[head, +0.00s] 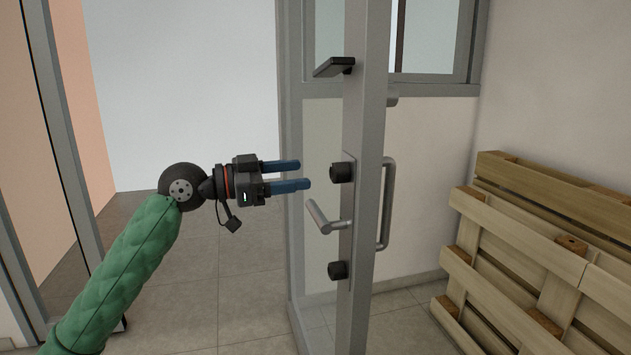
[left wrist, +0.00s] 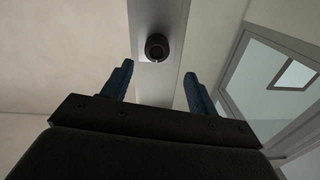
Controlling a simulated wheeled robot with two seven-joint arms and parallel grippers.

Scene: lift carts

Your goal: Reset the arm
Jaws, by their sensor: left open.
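My left arm comes in from the lower left of the head view in a green padded sleeve. Its left gripper (head: 306,175) has two blue fingers, parted and empty, pointing right toward the door edge. The door (head: 364,130) stands open, its grey frame edge facing me. A silver lever handle (head: 325,217) sits just right of and below the fingertips, apart from them. In the left wrist view, the open left gripper (left wrist: 157,80) has the door's edge strip (left wrist: 178,20) and a black round lock knob (left wrist: 157,47) between and beyond its fingers. My right gripper does not show.
Black knobs (head: 342,172) sit above and below the lever. A vertical pull handle (head: 387,205) is on the door's far side. Wooden pallets (head: 530,240) lean at the right wall. The doorway left of the door shows open tiled floor (head: 240,270).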

